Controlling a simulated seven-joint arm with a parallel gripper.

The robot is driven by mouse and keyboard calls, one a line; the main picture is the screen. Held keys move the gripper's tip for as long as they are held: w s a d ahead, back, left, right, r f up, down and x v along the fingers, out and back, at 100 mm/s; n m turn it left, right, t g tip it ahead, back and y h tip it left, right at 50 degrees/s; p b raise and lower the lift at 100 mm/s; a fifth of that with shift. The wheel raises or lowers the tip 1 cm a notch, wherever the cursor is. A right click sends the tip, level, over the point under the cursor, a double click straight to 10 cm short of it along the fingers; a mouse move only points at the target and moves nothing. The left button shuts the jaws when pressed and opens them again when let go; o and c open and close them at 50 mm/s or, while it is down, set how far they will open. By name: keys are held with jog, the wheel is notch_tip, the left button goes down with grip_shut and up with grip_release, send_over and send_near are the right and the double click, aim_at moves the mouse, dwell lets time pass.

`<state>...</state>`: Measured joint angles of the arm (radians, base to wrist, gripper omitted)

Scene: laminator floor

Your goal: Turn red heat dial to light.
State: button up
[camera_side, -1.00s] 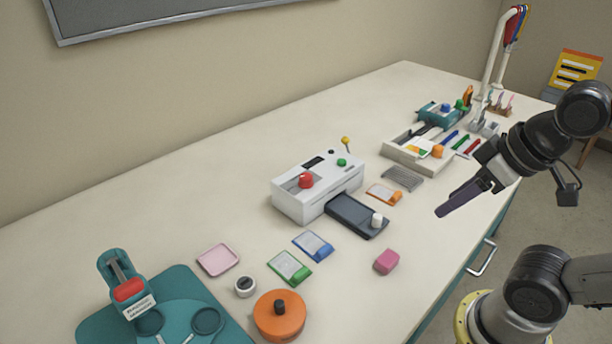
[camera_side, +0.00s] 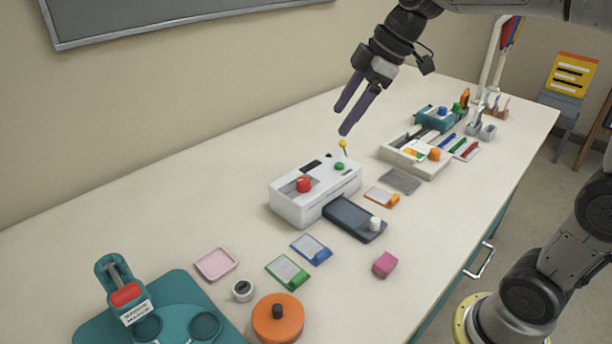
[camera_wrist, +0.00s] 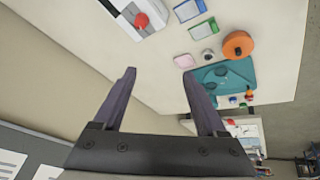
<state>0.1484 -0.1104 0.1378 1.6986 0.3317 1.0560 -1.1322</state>
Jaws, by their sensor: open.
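The red heat dial (camera_side: 304,184) sits on top of the white laminator (camera_side: 290,208), toward its left end. The dial also shows at the top of the wrist view (camera_wrist: 142,20), on the laminator (camera_wrist: 122,8). My gripper (camera_side: 345,120) is open and empty. It is in the air above and behind the laminator, to the right of the dial and apart from it. In the wrist view my two dark purple fingers (camera_wrist: 158,75) are spread with nothing between them. The dial's pointer and its marks are too small to read.
A yellow-knobbed lever (camera_side: 343,144) stands at the laminator's back, below my fingers, and a green button (camera_side: 340,166) is on its top. A dark tray (camera_side: 352,217) sticks out in front. A cream organiser box (camera_side: 415,160) stands to the right. The table behind the laminator is clear.

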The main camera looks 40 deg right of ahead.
jog(key=w+d+f, duration=0.3)
jog(key=w+f, duration=0.1)
jog(key=w, duration=0.2)
jog(key=m+g, duration=0.1)
send_near(304, 180)
jog(key=shift+y, duration=0.3)
jog(key=x, duration=0.8)
jog(key=shift+w+d+f, duration=0.2)
jog(key=shift+f, duration=0.25)
grip_shut()
